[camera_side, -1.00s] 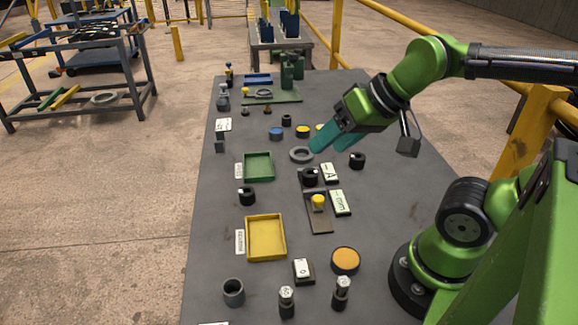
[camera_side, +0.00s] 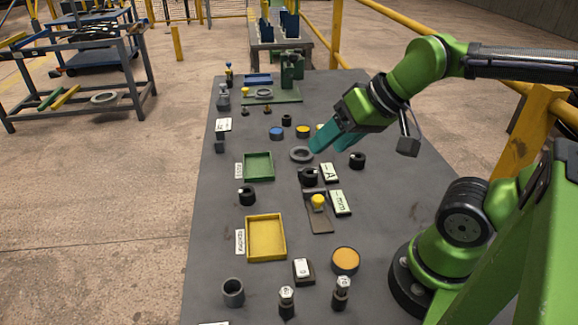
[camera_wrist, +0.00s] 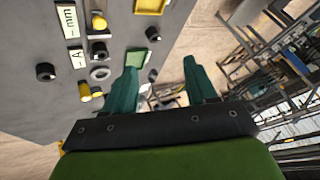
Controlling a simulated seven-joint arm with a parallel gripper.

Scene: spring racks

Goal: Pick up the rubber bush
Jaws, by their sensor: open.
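Several short black ring-like pieces lie on the grey table, and I cannot tell for certain which is the rubber bush. One black piece (camera_side: 357,161) is right of my gripper; it also shows in the wrist view (camera_wrist: 45,72). Another black piece (camera_side: 308,176) sits by the "A" label, and a third (camera_side: 247,197) is left, below the green tray. A small one (camera_side: 287,120) is farther back. My gripper (camera_side: 317,147) is open and empty, raised above the table near a flat grey ring (camera_side: 301,154). Its spread teal fingers show in the wrist view (camera_wrist: 161,68).
A green tray (camera_side: 272,166) and a yellow tray (camera_side: 282,237) lie left of centre. A yellow-topped piece (camera_side: 318,202) stands near the labels. A grey tube (camera_side: 233,292), bolts (camera_side: 287,302) and an orange-topped disc (camera_side: 345,261) are in front. Bare table (camera_side: 210,220) is at left.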

